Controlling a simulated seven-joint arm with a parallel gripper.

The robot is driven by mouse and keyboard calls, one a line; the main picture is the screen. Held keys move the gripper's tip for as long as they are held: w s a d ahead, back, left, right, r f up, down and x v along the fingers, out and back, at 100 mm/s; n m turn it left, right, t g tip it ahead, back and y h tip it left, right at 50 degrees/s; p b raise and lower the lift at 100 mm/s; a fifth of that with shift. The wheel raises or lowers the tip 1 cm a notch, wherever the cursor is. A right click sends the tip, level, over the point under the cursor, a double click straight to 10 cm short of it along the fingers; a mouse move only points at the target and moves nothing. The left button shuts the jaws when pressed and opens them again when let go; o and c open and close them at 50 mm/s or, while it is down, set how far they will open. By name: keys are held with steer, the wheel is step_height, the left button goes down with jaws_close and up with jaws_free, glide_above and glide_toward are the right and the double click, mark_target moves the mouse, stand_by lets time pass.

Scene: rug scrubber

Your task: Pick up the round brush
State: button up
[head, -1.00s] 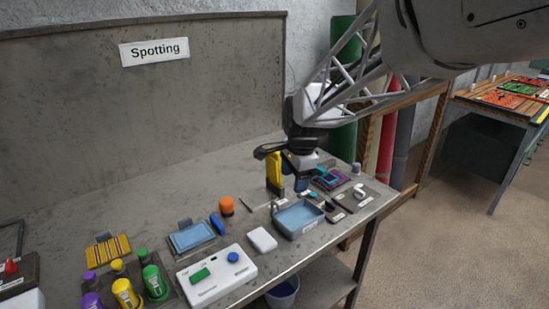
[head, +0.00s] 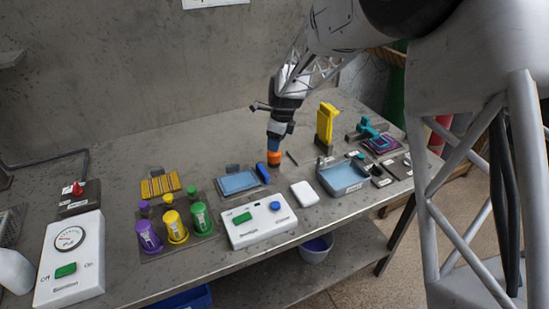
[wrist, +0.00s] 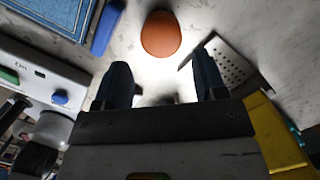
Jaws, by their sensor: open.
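A round orange piece (head: 274,157), which looks like the round brush, stands on the grey table, between the blue pad and the yellow stand. In the wrist view the orange piece (wrist: 161,33) shows as a smooth orange dome just beyond the fingertips. My gripper (head: 274,143) points down close over it in the head view, and its blue fingers partly cover it. In the wrist view my gripper (wrist: 162,75) is open, its two dark blue fingers apart with nothing between them. Whether the fingers touch the orange piece cannot be told.
A dark blue brush-like piece (head: 262,171) lies close left of it, by a blue pad (head: 238,182). A yellow stand (head: 325,122), a blue tray (head: 342,190) and a white block (head: 304,194) are to the right. A white switch box (head: 259,224) is in front. The table behind is clear.

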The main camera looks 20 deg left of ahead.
mark_target(273, 156)
steer(key=shift+a+f, duration=0.1)
stand_by(0.3)
steer(key=shift+a+f, duration=0.2)
steer(key=shift+f, duration=1.05)
steer(key=shift+a+f, duration=0.2)
steer(key=shift+f, duration=1.1)
steer(key=shift+a+f, duration=0.15)
steer(key=shift+f, duration=1.1)
steer(key=c, duration=0.7)
steer(key=shift+r, duration=0.15)
